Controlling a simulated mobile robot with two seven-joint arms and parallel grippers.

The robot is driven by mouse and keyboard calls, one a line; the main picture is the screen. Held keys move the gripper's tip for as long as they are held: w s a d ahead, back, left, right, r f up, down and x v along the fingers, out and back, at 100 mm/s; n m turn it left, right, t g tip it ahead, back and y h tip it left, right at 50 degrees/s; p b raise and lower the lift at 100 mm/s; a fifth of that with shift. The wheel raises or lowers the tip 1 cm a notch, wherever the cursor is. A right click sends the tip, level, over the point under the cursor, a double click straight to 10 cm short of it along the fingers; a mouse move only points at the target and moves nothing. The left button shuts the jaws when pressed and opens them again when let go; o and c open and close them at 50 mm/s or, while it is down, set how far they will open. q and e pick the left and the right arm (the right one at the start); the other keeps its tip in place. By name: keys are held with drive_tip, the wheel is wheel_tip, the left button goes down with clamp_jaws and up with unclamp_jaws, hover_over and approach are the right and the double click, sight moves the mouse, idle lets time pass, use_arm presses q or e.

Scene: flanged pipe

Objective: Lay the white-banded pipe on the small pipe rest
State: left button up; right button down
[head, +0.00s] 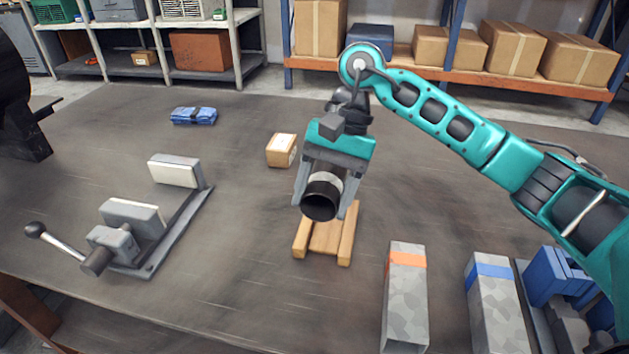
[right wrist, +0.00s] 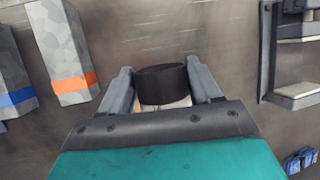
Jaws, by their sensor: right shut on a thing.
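The white-banded pipe (head: 321,199) is dark with a pale band and points its open end toward the head camera. My right gripper (head: 325,200) is shut on it, with a finger on each side. In the right wrist view the pipe's dark end (right wrist: 162,84) shows between the fingers (right wrist: 162,90). The small wooden pipe rest (head: 326,236) is on the table just below and in front of the pipe, with two side rails. The pipe appears above its far end; I cannot tell whether they touch. My left gripper is not in view.
A grey vise (head: 135,220) stands at left. A small carton (head: 281,150) and a blue folded cloth (head: 194,116) lie behind. Grey blocks with an orange band (head: 406,300) and a blue band (head: 495,305) stand at right, beside a blue fixture (head: 555,277).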

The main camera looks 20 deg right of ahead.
drive_tip(key=shift+s+f+b, duration=0.2)
drive_tip(key=shift+f+b, duration=0.1)
drive_tip(key=shift+f, duration=0.35)
wheel_tip(320, 180, down, 9)
drive_tip(key=b, duration=0.6)
drive_tip(key=shift+w+f, duration=0.1)
drive_tip(key=shift+f+b, duration=0.25)
drive_tip(key=shift+b, duration=0.1)
drive_tip(key=shift+f, duration=0.15)
drive_tip(key=c, duration=0.5)
unclamp_jaws()
drive_tip(key=o, duration=0.4)
drive_tip(key=shift+c, duration=0.2)
drive_tip(key=shift+f, duration=0.1)
